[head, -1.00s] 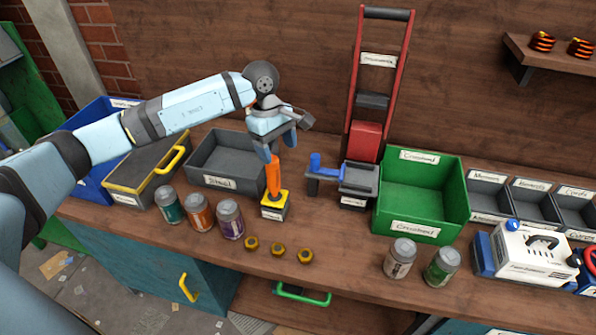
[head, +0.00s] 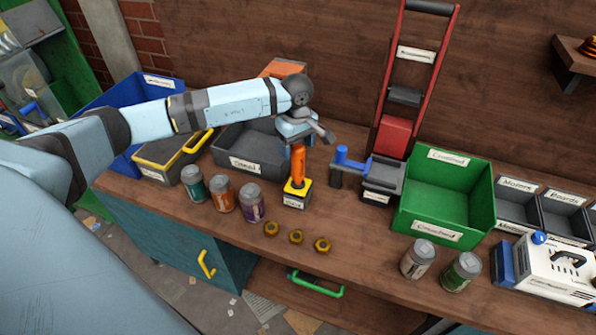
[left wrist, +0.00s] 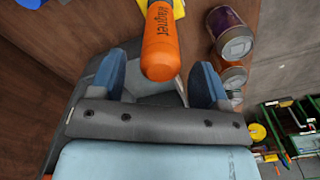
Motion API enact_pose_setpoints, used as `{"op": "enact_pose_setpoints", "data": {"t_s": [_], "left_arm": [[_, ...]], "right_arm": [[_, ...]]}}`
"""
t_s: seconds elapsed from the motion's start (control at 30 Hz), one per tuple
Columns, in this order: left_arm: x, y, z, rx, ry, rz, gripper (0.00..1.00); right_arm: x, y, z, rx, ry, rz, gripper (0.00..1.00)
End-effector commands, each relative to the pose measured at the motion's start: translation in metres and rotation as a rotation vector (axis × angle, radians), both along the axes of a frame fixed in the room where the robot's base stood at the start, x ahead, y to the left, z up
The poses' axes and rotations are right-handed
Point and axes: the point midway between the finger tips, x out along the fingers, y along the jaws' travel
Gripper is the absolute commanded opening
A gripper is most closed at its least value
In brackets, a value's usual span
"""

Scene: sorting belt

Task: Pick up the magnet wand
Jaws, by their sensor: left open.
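The magnet wand (head: 298,163) stands upright, with an orange handle and a yellow collar on a small dark labelled block (head: 295,200). My left gripper (head: 297,140) is open at the top of the handle, pointing down. In the left wrist view the orange handle (left wrist: 160,45), lettered "Magnet", has its near end between the two open blue-grey fingers (left wrist: 160,80), with a gap on each side. The wand's lower part is cut off there. My right gripper is not in view.
A grey bin (head: 245,165) is behind left. A grey fixture with a blue handle (head: 345,160) and a green bin (head: 400,215) stand to the right.

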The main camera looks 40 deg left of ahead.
Motion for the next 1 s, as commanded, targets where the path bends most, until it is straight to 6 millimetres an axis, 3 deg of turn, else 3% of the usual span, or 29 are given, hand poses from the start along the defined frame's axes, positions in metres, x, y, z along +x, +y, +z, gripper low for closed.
{"op": "enact_pose_setpoints", "data": {"t_s": [0.2, 0.47, 0.73, 1.0], "left_arm": [[-0.002, -0.003, -0.032, -0.001, 0.004, 0.002, 0.69], [-0.001, -0.003, -0.038, 0.000, 0.000, 0.000, 0.69], [-0.001, -0.003, -0.038, -0.001, 0.000, 0.000, 0.11], [-0.001, -0.003, -0.036, 0.000, -0.001, 0.000, 0.11]], "right_arm": [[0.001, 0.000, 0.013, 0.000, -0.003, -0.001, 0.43], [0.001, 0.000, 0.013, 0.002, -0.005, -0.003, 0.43], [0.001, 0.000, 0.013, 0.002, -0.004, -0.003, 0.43], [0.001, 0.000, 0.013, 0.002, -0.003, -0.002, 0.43]]}}
